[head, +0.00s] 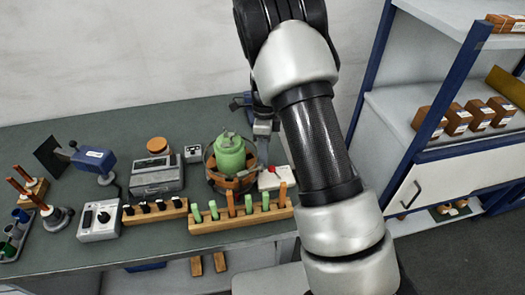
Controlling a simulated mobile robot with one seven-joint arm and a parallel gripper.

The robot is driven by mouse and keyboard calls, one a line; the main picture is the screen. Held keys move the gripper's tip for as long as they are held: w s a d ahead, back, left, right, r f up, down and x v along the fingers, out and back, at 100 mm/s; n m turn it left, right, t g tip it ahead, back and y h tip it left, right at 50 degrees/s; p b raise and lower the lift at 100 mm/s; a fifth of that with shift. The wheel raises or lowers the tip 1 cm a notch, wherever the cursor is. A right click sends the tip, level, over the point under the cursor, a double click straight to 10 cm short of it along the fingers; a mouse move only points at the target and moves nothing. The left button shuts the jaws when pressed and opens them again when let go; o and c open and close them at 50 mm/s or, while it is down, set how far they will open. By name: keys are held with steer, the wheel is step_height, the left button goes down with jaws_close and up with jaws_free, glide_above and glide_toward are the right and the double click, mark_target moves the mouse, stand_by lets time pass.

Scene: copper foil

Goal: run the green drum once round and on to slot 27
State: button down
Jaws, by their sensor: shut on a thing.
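The green drum (230,154) stands upright on the bench in a round holder (212,176) with orange-brown blocks, right of the bench's middle. My arm comes down from above, and my gripper (262,150) is at the drum's right side, partly hidden by my arm. It is shut at the drum's edge. The exact part between the fingers is too small to tell. A white box with a red knob (272,178) sits just right of the holder. No slot numbers can be read.
A wooden rack (240,220) with green and orange pegs stands in front of the drum. A grey instrument (156,177), a control box (100,220) and a blue device (93,160) are to the left. A blue-framed shelf (415,75) with brown boxes is at the right.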

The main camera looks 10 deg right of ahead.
steer(key=shift+s+a+m, duration=0.25)
steer(key=shift+s+m, duration=0.55)
steer(key=shift+m, duration=0.2)
steer(key=c, duration=1.9)
jaws_free()
steer(key=shift+c, duration=0.2)
steer(key=w+d+r, duration=0.1)
steer(key=w+r, duration=0.2)
steer(key=r, duration=1.4)
steer(key=shift+d, duration=0.25)
steer(key=shift+r, duration=0.1)
